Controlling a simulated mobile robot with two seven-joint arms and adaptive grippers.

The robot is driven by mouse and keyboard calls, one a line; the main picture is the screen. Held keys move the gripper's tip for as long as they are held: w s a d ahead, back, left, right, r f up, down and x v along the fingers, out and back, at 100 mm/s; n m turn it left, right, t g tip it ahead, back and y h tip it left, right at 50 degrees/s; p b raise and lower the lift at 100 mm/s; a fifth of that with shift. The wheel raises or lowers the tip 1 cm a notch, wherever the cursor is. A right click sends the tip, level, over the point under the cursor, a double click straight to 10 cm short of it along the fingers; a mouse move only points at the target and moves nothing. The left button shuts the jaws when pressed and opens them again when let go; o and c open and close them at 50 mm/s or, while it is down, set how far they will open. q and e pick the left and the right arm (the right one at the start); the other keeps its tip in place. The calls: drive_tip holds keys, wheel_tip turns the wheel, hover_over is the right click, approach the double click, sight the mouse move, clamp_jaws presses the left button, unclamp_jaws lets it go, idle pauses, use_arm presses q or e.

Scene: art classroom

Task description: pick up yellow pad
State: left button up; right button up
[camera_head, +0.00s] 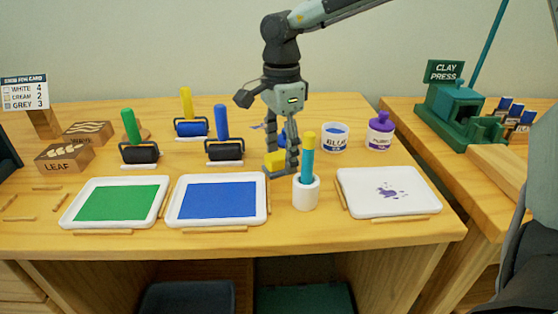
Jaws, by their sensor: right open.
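My left gripper is not in view.
A white cup (305,193) holding a yellow-and-teal stick stands just in front of the gripper. Green (69,218) and blue (173,218) paint trays lie left, a white tray (352,203) right. Rollers and paint jars (335,141) stand behind.

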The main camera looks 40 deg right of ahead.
sight(282, 154)
drive_tip(key=shift+f, duration=0.4)
drive_tip(key=shift+c, duration=0.5)
clamp_jaws()
drive_tip(key=shift+r, duration=0.1)
wheel_tip(282, 154, up, 18)
drive_tip(key=shift+s, duration=0.1)
